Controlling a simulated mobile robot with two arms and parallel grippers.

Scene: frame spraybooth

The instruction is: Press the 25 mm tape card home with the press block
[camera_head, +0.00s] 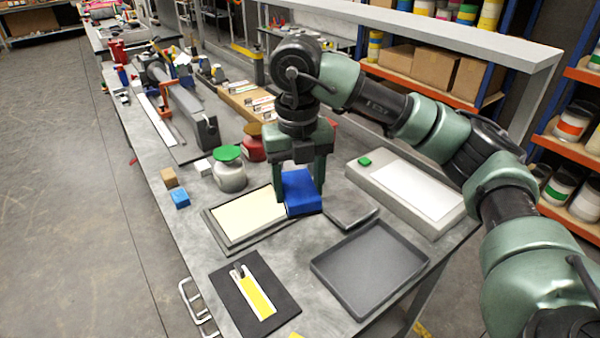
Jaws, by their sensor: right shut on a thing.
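My right gripper (305,186) points down and is shut on a blue press block (300,192). The block is at the right end of a cream panel (245,214) in a dark flat tray (213,228); I cannot tell whether it touches the panel. A card with a yellow strip (258,295) lies on a dark mat (278,291) at the front of the bench. Several white cards (262,103) stand in a wooden rack further back. I cannot read which card is the 25 mm one. My left gripper is not in view.
An empty dark tray (413,262) lies at the front right. A grey box with a white top and green button (415,190) stands behind it. Green-lidded (230,175) and red (252,147) jars stand behind the panel. Small brown (169,178) and blue (181,198) blocks sit left.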

